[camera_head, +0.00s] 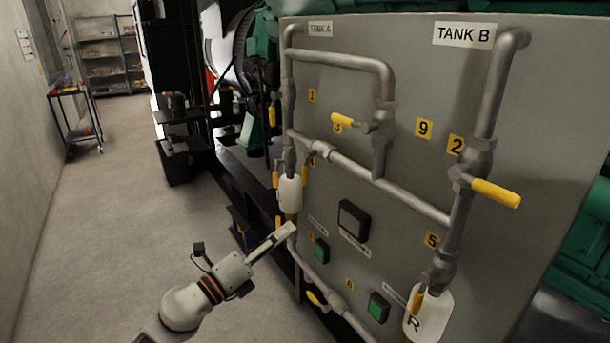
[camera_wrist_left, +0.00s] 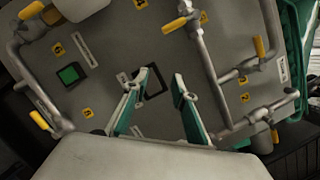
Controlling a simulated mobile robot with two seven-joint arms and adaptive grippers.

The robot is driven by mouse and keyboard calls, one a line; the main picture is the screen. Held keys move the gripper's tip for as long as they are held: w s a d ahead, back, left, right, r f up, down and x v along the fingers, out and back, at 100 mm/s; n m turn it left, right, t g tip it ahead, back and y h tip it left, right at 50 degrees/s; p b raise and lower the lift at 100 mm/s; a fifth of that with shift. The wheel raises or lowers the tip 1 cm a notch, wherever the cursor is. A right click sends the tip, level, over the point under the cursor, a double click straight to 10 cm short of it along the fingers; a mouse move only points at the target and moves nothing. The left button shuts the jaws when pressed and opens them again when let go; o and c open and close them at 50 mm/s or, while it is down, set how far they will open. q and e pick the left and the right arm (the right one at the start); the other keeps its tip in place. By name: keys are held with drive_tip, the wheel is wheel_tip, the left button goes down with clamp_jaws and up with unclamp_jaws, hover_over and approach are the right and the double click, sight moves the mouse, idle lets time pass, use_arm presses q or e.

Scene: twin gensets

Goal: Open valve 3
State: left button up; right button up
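In the head view, a valve with a yellow lever handle (camera_head: 342,120) sits on the middle grey pipe of the panel. A yellow label partly behind this handle looks like a 3, but I cannot read it surely. My left gripper (camera_head: 287,232) is below and left of that handle, apart from it, in front of the panel's lower left part. In the left wrist view its two fingers (camera_wrist_left: 161,77) are spread, with nothing between them and the panel behind. I cannot tell which lever there is valve 3. My right gripper is in neither view.
The grey panel (camera_head: 400,85) carries several other valves, including a large yellow lever (camera_head: 495,193) near label 2. Green buttons (camera_head: 379,307) and a black switch (camera_head: 353,221) sit lower. Floor at left is clear.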

use_arm(q)
drive_tip(key=w+d+r+m+g, duration=0.1)
drive_tip(key=w+r+m, duration=0.35)
drive_tip(key=m, duration=0.25)
drive_tip(key=m+y, duration=0.1)
drive_tip(key=m, duration=0.3)
approach(303, 176)
drive_tip(key=x, duration=0.3)
drive_tip(key=shift+g, duration=0.4)
drive_tip(key=x, duration=0.4)
drive_tip(key=b+x, duration=0.1)
drive_tip(key=x, duration=0.2)
drive_tip(key=shift+w+d+r, duration=0.15)
drive_tip(key=shift+w+r, duration=0.1)
drive_tip(key=shift+w, duration=0.15)
clamp_jaws()
